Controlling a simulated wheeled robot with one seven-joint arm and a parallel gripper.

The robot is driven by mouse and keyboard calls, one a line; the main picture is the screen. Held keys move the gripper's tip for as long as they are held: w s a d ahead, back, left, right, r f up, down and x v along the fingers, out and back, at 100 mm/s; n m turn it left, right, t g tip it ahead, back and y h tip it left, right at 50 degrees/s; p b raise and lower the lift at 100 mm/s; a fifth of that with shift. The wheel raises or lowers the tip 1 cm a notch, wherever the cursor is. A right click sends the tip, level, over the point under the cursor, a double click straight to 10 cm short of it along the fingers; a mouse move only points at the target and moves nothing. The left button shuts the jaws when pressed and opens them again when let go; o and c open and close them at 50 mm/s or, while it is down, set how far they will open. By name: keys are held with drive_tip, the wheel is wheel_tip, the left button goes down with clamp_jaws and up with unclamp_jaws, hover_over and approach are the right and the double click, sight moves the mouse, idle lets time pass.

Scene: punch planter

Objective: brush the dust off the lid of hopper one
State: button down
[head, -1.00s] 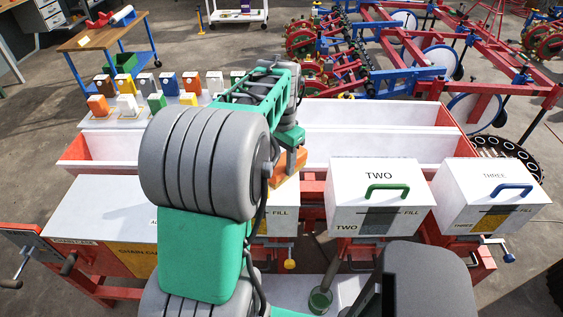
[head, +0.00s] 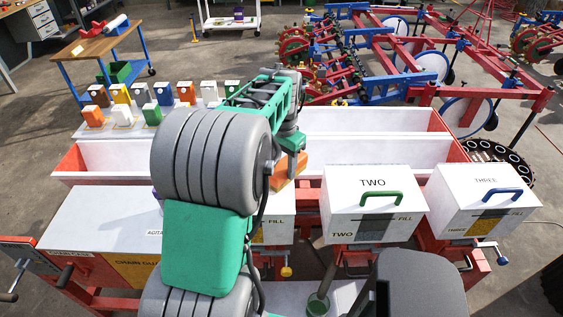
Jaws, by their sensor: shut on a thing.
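Hopper one's white front (head: 276,229), with part of the word FILL, shows just right of my arm. My arm hides most of the hopper, and I cannot see its lid top or any dust. My gripper (head: 291,146) is above and behind that front, shut on an orange-brown block (head: 289,170), which looks like the brush. Its bristles and my fingertips are not clear. The block appears over or near hopper one's lid; I cannot tell whether it touches.
Hopper two (head: 374,203), with a green handle, stands right of hopper one. Hopper three (head: 484,198), with a blue handle, stands farther right. A long white-and-red trough (head: 400,153) runs behind. A white chain-guard cover (head: 105,218) lies left.

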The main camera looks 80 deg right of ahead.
sight(283, 173)
drive_tip(key=shift+s+a+f+b, duration=0.15)
drive_tip(key=shift+a, duration=0.65)
drive_tip(key=shift+s+a+f+b, duration=0.15)
drive_tip(key=shift+a, duration=0.6)
drive_tip(key=shift+s+a, duration=0.15)
drive_tip(key=shift+a, duration=0.55)
drive_tip(key=shift+s+a, duration=0.15)
drive_tip(key=shift+a, duration=0.55)
drive_tip(key=shift+r, duration=0.1)
wheel_tip(283, 173, up, 6)
drive_tip(key=p, duration=0.4)
drive_tip(key=shift+d+r, duration=0.15)
wheel_tip(283, 173, up, 3)
drive_tip(key=shift+r+p, duration=0.1)
drive_tip(key=shift+p, duration=1.1)
